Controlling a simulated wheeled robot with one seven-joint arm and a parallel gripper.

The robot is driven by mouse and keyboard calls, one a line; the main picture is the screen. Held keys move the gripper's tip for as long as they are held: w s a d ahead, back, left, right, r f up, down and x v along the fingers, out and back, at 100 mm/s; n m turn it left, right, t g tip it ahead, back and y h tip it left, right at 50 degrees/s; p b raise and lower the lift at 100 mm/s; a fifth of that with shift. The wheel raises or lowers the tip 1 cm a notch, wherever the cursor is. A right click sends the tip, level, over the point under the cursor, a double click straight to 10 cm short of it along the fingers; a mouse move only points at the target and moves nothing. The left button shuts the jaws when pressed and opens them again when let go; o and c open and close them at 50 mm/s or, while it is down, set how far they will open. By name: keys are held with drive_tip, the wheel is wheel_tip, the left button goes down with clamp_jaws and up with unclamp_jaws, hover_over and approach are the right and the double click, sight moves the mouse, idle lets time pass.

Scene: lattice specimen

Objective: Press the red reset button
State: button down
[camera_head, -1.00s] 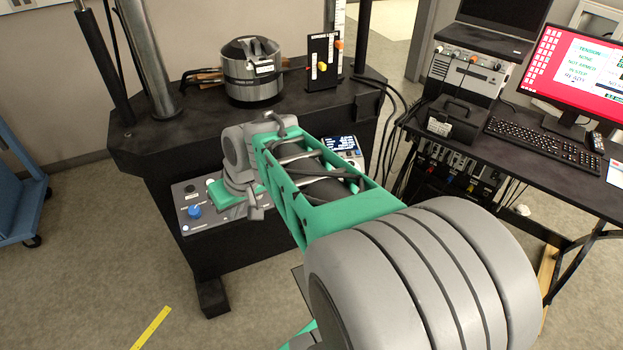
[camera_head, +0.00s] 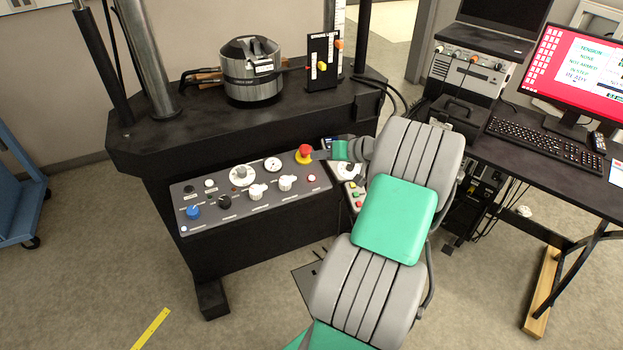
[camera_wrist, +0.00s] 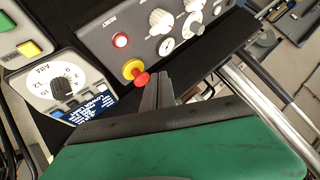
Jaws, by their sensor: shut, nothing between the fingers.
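The red reset button (camera_wrist: 121,40), small and round with a pale ring, sits by the word RESET on the grey control panel (camera_wrist: 95,35). In the head view the same red button (camera_head: 312,178) is at the panel's right end. A larger red mushroom knob on a yellow collar (camera_wrist: 134,72) is beside it, and this knob (camera_head: 305,152) also shows in the head view. My gripper (camera_wrist: 163,76) is shut and empty. In the wrist view its tips appear right next to the mushroom knob, apart from the reset button; I cannot tell whether they touch the knob.
White knobs (camera_head: 257,191), a gauge (camera_head: 273,164) and a blue knob (camera_head: 193,212) share the panel. A metal pot (camera_head: 250,75) is on the black machine above.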

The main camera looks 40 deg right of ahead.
drive_tip(key=b, duration=0.5)
hover_over(316, 184)
drive_tip(key=shift+f, duration=4.2)
drive_tip(key=shift+f, duration=0.1)
drive_tip(key=shift+f+b, duration=0.3)
drive_tip(key=shift+b, duration=0.25)
drive_tip(key=shift+w+f+b, duration=0.15)
drive_tip(key=shift+f+b, duration=0.15)
drive_tip(key=shift+f, duration=0.1)
drive_tip(key=shift+s+a+r+p, duration=0.1)
drive_tip(key=shift+s+r+p, duration=0.1)
drive_tip(key=shift+r+p, duration=0.4)
drive_tip(key=shift+r, duration=0.15)
drive_tip(key=shift+s+a+r+p, duration=0.1)
drive_tip(key=shift+s+r+p, duration=0.1)
drive_tip(key=shift+r+p, duration=0.45)
drive_tip(key=shift+s+r+p, duration=0.25)
drive_tip(key=shift+r, duration=0.75)
drive_tip(key=shift+s+a+r+p, duration=0.1)
drive_tip(key=shift+s+r+p, duration=0.1)
drive_tip(key=shift+r+p, duration=0.45)
drive_tip(key=shift+r, duration=0.15)
